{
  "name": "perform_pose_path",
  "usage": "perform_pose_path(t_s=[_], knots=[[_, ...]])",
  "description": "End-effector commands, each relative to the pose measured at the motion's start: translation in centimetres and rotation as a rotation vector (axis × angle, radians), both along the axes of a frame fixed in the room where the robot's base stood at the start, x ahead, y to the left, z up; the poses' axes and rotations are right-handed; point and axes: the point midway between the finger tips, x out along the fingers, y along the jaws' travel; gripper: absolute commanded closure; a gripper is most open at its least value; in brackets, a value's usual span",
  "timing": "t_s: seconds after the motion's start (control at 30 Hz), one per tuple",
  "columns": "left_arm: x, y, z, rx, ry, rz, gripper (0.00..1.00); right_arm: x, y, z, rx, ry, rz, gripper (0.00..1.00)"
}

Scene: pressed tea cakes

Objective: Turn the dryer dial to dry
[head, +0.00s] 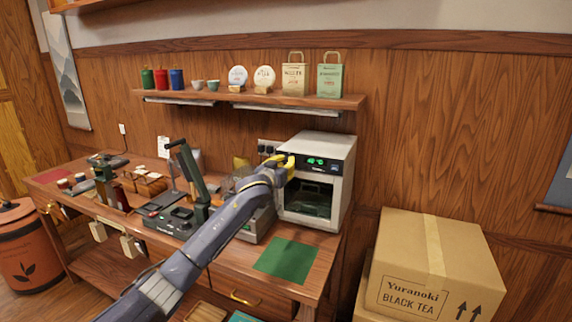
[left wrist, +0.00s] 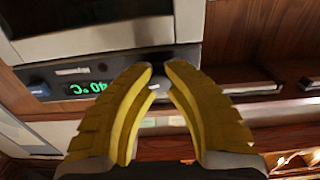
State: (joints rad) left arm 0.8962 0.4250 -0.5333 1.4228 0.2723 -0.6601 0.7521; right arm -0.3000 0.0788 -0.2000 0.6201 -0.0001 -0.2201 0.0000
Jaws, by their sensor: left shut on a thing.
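The dryer (head: 343,190) is a pale box with a dark window, standing at the right end of the workbench. Its green lit display (head: 316,161) is on the top front panel; in the left wrist view the display (left wrist: 88,88) is upside down and reads 40 °C. My left gripper (head: 284,163) has yellow fingers at the left end of that panel. In the left wrist view my left gripper (left wrist: 160,69) is shut on the dryer dial, which is mostly hidden between the fingertips, so its setting cannot be read. My right gripper is in neither view.
A dark knob (left wrist: 39,89) sits beyond the display. A green mat (head: 285,261) lies on the workbench before the dryer. A shelf (head: 250,100) with tins, cups and tea bags hangs above. A cardboard box (head: 436,262) stands to the right.

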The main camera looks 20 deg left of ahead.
Motion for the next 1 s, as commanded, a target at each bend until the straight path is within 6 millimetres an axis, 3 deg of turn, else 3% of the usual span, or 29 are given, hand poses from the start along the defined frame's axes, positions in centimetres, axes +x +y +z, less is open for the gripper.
perform_pose_path(t_s=[0.37,1.0], knots=[[0.01,0.02,-0.36,0.076,-0.003,0.000,1.00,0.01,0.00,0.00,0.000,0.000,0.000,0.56],[0.04,0.14,-0.45,0.551,-0.060,0.000,1.00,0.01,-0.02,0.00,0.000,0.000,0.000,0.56]])
